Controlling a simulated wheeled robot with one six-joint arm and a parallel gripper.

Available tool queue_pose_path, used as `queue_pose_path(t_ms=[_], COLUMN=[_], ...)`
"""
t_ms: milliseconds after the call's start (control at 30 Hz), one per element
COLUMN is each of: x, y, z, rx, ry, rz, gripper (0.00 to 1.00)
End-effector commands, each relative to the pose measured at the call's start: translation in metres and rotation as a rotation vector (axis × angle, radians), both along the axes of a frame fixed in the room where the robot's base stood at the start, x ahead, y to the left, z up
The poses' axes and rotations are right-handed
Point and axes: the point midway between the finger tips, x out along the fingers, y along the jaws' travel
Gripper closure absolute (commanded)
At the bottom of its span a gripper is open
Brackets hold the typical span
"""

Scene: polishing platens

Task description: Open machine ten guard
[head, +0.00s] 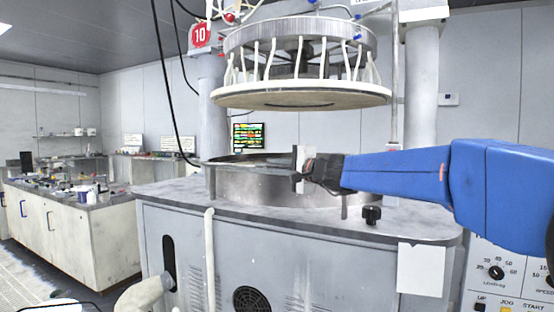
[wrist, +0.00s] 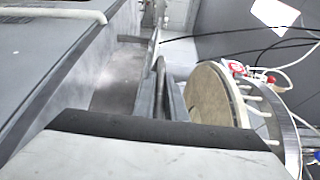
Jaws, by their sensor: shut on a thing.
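Machine ten carries a red sign (head: 200,35) with the number 10. Its guard (head: 255,187) is a low, curved metal wall standing on the grey machine top, below the raised round polishing head (head: 300,95). My gripper (head: 304,170) reaches in from the right and is shut at the guard's upper edge, on its near right side. The fingers hide the exact part held.
The polishing head hangs above my gripper with clear space between. A black knob (head: 372,214) stands on the machine top at front right. A control panel (head: 510,275) is at lower right. A cluttered bench (head: 75,235) stands at the left, and dark cables hang at upper left.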

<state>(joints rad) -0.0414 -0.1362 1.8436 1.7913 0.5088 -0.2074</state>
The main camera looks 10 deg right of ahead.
Motion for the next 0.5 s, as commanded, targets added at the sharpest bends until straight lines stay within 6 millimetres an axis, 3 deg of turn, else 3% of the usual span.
queue_pose_path(t_ms=[500], x=[-0.004], y=[0.003], z=[-0.016], rx=[0.003], ry=[-0.001], rz=[0.002], gripper=[1.00])
